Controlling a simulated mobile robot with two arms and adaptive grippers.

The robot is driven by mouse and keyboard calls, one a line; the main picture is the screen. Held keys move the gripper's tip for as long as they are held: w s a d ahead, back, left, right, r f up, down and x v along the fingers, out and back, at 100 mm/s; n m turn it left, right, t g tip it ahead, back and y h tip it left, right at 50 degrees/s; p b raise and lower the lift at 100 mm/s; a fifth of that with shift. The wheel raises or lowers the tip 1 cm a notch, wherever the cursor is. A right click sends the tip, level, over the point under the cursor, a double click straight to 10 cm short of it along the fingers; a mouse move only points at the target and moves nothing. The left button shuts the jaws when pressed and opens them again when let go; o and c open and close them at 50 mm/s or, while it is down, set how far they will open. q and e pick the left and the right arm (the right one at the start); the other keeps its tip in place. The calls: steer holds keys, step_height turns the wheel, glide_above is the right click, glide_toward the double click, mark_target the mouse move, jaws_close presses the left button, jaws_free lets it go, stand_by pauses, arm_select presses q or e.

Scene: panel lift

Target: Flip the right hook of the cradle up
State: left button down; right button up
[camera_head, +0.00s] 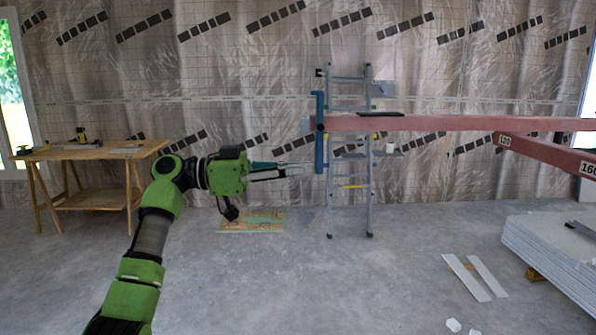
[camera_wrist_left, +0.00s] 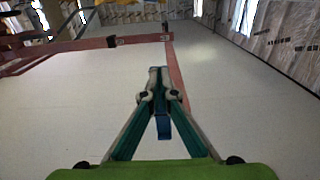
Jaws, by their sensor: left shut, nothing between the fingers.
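A blue hook (camera_head: 319,150) stands upright at the left end of a long red beam (camera_head: 450,123) of the cradle, with a short lip at its top. It is the only hook clear in the head view, and I cannot tell if it is the right one. My left gripper (camera_head: 302,170) is shut and empty, just left of the hook's lower part; contact is unclear. In the left wrist view its fingertips (camera_wrist_left: 158,76) meet ahead, and a blue piece (camera_wrist_left: 163,128) shows between the finger bars, possibly the hook. The right gripper is out of view.
A stepladder (camera_head: 349,185) stands behind the beam's end. A second red beam (camera_head: 550,155) is at right. A panel stack (camera_head: 545,255) lies at lower right, a wooden table (camera_head: 95,152) at left. The middle floor is mostly clear.

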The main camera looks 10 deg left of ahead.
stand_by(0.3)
arm_select(q)
steer(key=v, duration=1.2)
steer(key=shift+w+f, duration=0.1)
